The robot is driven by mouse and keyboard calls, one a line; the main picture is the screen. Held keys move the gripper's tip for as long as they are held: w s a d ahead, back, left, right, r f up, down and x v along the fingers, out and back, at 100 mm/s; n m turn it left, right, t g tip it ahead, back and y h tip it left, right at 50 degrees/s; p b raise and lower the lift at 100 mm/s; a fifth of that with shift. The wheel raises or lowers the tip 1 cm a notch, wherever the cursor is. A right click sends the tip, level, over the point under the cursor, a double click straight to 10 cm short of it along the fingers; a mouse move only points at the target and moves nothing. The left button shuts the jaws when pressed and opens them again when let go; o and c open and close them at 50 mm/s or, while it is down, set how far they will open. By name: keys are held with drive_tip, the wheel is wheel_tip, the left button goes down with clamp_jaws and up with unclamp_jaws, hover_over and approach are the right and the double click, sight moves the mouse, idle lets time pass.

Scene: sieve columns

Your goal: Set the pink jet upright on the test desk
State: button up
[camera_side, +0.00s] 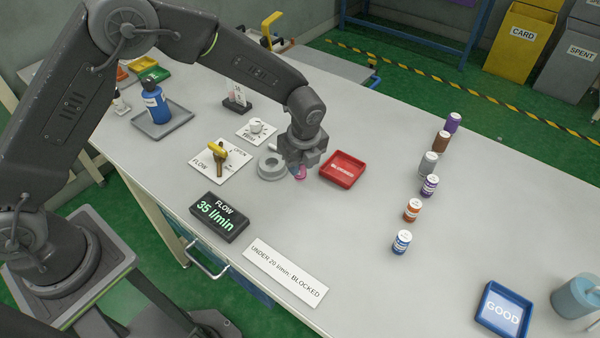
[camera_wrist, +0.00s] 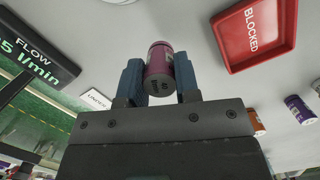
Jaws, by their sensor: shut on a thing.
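The pink jet (camera_wrist: 159,62) is a small magenta cylinder with a dark grey end. It sits between the two blue fingers of my gripper (camera_wrist: 160,80) in the wrist view, and the fingers are shut on it. In the side view the jet (camera_side: 300,174) shows as a small pink patch below my gripper (camera_side: 301,162), low over the desk (camera_side: 345,225). It is just right of a grey ring-shaped fixture (camera_side: 270,166). I cannot tell whether the jet touches the desk; its upper part is hidden by the gripper in the side view.
A red BLOCKED tray (camera_side: 342,169) is close on the right. The flow valve (camera_side: 219,160) and a display reading 35 l/min (camera_side: 219,216) are on the left. Several coloured cylinders (camera_side: 429,185) stand in a row farther right. A blue GOOD tray (camera_side: 502,309) is front right.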

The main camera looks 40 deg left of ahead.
sight(300, 174)
drive_tip(key=shift+f, duration=2)
drive_tip(key=shift+f, duration=0.1)
drive_tip(key=o, duration=0.9)
drive_tip(key=r, duration=0.4)
drive_tip(key=d+r, duration=0.1)
drive_tip(key=r, duration=0.7)
drive_tip(key=shift+s+d+r, duration=0.1)
drive_tip(key=shift+s+d, duration=0.2)
drive_tip(key=shift+s, duration=0.05)
